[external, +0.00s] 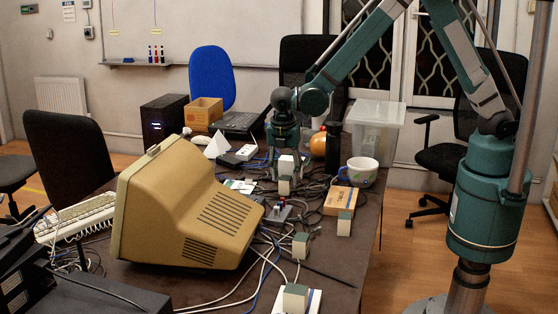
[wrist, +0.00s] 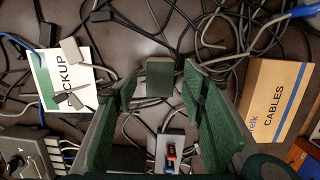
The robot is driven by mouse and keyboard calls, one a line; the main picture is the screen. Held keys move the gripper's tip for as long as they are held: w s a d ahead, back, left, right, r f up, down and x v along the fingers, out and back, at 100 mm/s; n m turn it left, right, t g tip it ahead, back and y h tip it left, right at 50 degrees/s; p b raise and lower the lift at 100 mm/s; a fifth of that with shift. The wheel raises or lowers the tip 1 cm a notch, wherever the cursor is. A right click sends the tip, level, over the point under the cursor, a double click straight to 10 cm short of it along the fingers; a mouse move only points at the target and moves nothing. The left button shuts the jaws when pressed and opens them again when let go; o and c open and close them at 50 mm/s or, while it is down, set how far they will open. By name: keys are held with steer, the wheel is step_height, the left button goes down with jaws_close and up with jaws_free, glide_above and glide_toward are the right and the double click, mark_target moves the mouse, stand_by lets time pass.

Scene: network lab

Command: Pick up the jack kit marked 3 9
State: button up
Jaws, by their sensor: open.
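Several small blocks with pale sides and green-grey faces, which look like jack kits, stand on the table in the external view. One kit (external: 285,186) stands below my gripper; others are a kit (external: 344,223) at the right, a kit (external: 300,246) nearer and a kit (external: 296,297) at the front edge. No marking is readable, so I cannot tell which is 3 9. My gripper (external: 288,170) is open and points down. In the wrist view a dark green-grey block (wrist: 160,78) shows between the fingertips; contact is not visible. A pale shape (external: 286,163) shows between the fingers.
A cables box (external: 341,200) and a mug (external: 362,171) stand right of my gripper. A switch box (external: 282,212) is in front of it. A backup card (wrist: 62,77) lies left. A beige monitor (external: 190,205) fills the table's left. Loose cables (external: 262,255) cover much of the table.

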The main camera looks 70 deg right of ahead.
steer(key=shift+d+f, duration=0.2)
steer(key=shift+f, duration=1.05)
steer(key=c, duration=1)
